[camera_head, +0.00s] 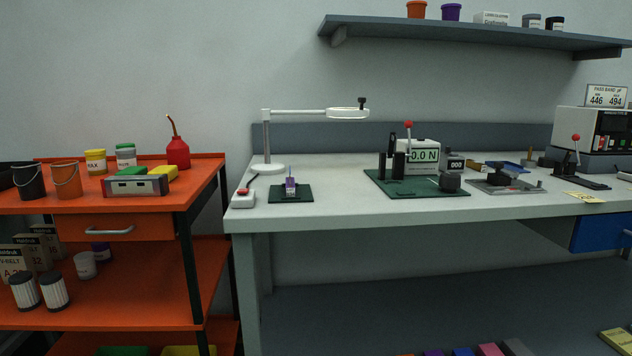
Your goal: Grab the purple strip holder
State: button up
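A small purple strip holder (290,187) stands upright on a dark green mat (306,197) near the left end of the grey workbench (345,212). Its lower part looks pale, and it is too small to make out in detail. My gripper is not in view.
A white magnifier lamp (267,140) stands behind the mat. A red-and-white button box (243,197) is left of it. A force gauge with a green display (424,156) stands on a larger mat to the right. An orange cart (205,172) adjoins the bench at left. Bench space between the mats is clear.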

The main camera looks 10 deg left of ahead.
aim_at(290, 188)
jog(key=u, duration=1.05)
